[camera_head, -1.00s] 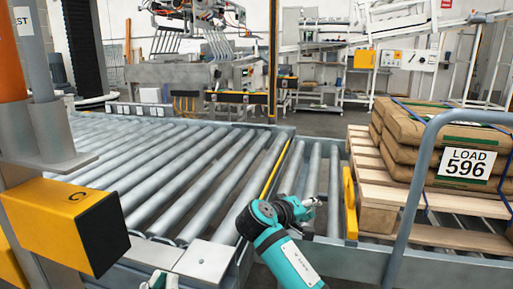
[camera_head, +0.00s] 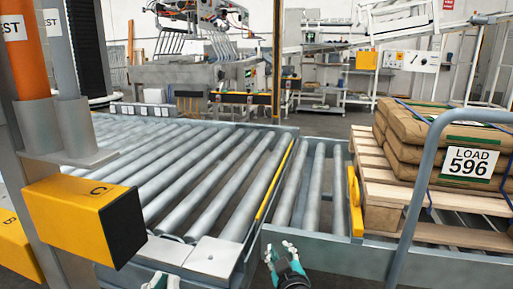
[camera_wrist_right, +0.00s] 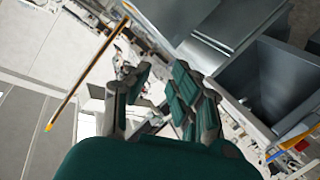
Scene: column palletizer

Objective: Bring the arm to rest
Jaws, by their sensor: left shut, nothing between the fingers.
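My right gripper (camera_head: 280,251) is low in the head view, in front of the near edge of the roller conveyor. Its teal and grey fingers stand apart with nothing between them. The right wrist view shows the same open fingers (camera_wrist_right: 158,85). My left gripper (camera_head: 160,281) only just shows at the bottom edge of the head view, left of the right one. It is shut and empty, and most of it is cut off by the frame.
A roller conveyor (camera_head: 205,185) fills the left and middle. Stacked sacks labelled LOAD 596 (camera_head: 430,150) lie on a wooden pallet (camera_head: 383,190) at right, behind a grey tube rail (camera_head: 412,200). A yellow box marked C (camera_head: 75,215) stands close at left.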

